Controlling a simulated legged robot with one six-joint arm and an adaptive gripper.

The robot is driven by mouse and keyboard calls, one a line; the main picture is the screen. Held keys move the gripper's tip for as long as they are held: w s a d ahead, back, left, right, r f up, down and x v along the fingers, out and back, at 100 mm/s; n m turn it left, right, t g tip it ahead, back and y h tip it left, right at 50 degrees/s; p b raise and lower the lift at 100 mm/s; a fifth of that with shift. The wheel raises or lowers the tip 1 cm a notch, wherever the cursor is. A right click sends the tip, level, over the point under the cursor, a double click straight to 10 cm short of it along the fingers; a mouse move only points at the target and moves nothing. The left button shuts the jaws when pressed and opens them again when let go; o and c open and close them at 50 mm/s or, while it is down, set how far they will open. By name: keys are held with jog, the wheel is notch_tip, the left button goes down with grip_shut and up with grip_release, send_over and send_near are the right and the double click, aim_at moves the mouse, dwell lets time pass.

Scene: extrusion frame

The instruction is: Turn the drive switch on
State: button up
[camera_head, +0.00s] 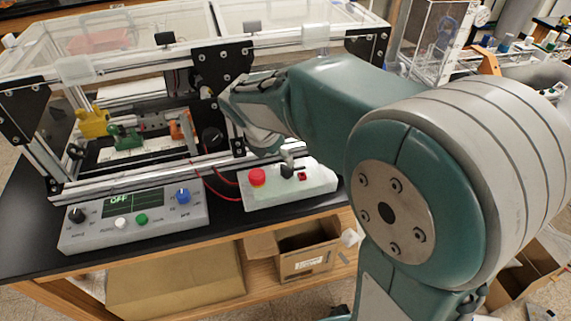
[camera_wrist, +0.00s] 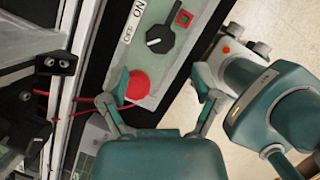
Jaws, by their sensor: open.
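The drive switch is a black rotary knob (camera_wrist: 162,38) on a pale control box (camera_wrist: 178,72). OFF and ON labels are printed at its left in the wrist view. The knob's white mark is on its left side, nearer OFF than ON. In the head view the knob (camera_head: 287,171) is partly covered on the box (camera_head: 318,183). The knob lies beyond the fingertips. In the head view my gripper (camera_head: 288,154) is just above the box.
The red button (camera_head: 257,177) and a small red square control (camera_wrist: 184,18) flank the knob. A grey panel (camera_head: 75,240) at left has a display reading OFF. The extrusion frame (camera_head: 130,176) stands close behind. Red wires (camera_head: 215,188) run beside the box.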

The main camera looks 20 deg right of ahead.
aim_at(285, 166)
jog(key=x, duration=0.6)
jog(key=shift+f, duration=0.15)
grip_shut()
